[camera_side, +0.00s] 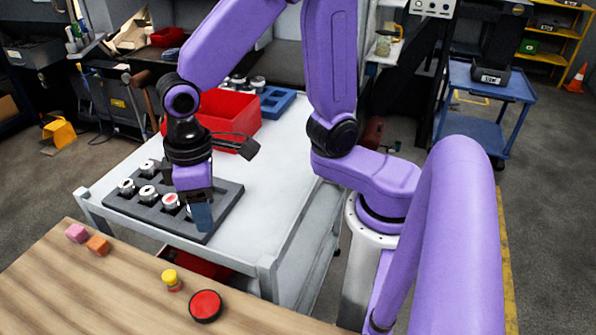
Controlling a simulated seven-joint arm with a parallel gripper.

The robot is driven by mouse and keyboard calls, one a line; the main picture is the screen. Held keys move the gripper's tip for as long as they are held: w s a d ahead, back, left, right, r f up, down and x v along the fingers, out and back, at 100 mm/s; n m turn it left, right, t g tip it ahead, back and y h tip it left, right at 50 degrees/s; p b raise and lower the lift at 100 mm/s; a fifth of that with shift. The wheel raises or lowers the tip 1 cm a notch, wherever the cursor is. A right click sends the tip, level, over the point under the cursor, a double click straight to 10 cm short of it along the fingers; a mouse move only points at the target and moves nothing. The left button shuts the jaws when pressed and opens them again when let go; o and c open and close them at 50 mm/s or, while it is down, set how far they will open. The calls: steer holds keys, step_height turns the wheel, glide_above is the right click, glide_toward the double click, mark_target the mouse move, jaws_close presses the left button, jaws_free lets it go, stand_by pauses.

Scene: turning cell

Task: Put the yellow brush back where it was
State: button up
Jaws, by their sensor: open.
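I cannot make out a clear yellow brush. A small yellow-topped piece (171,280) with a reddish lower part stands on the wooden table at the front. Whether it is the brush, I cannot tell. My gripper (201,215) points down over the right front part of a dark grey tray (228,200) on the white cart, apart from the yellow piece and behind it. The jaws are open. The fingers hide part of the tray, and I cannot see what lies between them.
The tray holds several silver round parts (148,194). A red bin (235,110) and a blue rack (277,101) stand behind. The cart's right side is clear.

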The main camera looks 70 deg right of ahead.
steer(key=s+d+r+n, duration=0.1)
steer(key=s+d+n, duration=0.5)
steer(key=s+d, duration=0.6)
steer(key=shift+s+d, duration=0.2)
steer(key=shift+s, duration=0.1)
stand_by(0.7)
